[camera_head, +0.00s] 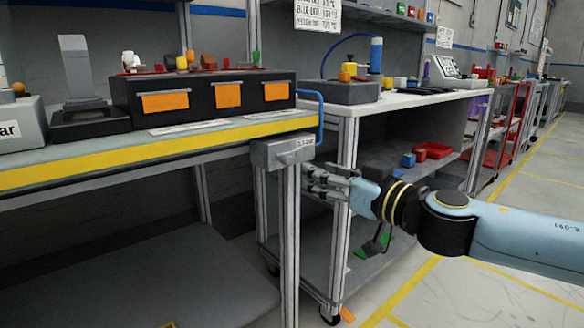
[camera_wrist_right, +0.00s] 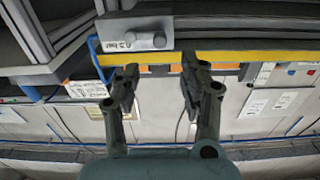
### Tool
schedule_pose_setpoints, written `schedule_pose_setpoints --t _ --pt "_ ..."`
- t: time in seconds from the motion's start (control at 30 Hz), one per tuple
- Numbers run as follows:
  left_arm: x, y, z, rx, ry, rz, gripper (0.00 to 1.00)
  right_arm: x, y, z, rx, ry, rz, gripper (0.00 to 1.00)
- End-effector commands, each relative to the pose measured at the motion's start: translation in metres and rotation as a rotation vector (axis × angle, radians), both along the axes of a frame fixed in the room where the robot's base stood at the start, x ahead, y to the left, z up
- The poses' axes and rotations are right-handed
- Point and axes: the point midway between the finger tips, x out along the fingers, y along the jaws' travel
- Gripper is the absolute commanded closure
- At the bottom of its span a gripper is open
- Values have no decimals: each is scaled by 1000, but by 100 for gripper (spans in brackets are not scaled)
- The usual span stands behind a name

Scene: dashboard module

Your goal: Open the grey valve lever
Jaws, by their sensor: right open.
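A grey valve box (camera_head: 278,153) with a small printed label is fixed at the right front corner of the yellow-edged bench, on top of a metal post. In the right wrist view the box (camera_wrist_right: 112,36) shows its label and a small round grey knob (camera_wrist_right: 159,41). The lever's own shape and position are hard to make out. My right gripper (camera_head: 312,182) comes in from the right, just below and right of the box. Its two fingers (camera_wrist_right: 160,75) are spread and empty, apart from the box. My left gripper is not in view.
A blue hose (camera_head: 320,112) rises beside the box. A black unit with orange panels (camera_head: 205,96) sits on the bench. Floor is free at lower right.

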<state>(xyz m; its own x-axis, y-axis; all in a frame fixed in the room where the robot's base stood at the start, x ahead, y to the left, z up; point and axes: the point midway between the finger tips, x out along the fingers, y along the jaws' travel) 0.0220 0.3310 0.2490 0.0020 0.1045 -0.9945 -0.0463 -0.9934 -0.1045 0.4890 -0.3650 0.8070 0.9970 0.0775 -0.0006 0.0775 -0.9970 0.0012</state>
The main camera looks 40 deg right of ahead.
Motion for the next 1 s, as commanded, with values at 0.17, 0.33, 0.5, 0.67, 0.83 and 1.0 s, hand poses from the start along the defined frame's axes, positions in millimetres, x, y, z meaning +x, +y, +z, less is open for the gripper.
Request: schedule_pose_setpoints --t 0.17,0.33,0.5,0.67,0.83,1.0 --pt "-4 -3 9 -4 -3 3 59 25 1 5 7 -4 -5 57" --pt "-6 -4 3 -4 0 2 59 41 3 -1 6 -5 -3 57" --pt "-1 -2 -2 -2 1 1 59 55 4 -3 6 -2 -1 57" --pt "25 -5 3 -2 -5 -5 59 67 5 -4 4 -4 -3 57" --pt "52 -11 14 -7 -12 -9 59 76 6 -3 3 -3 -3 57" --pt "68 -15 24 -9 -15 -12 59 82 7 -2 3 -2 -1 57"
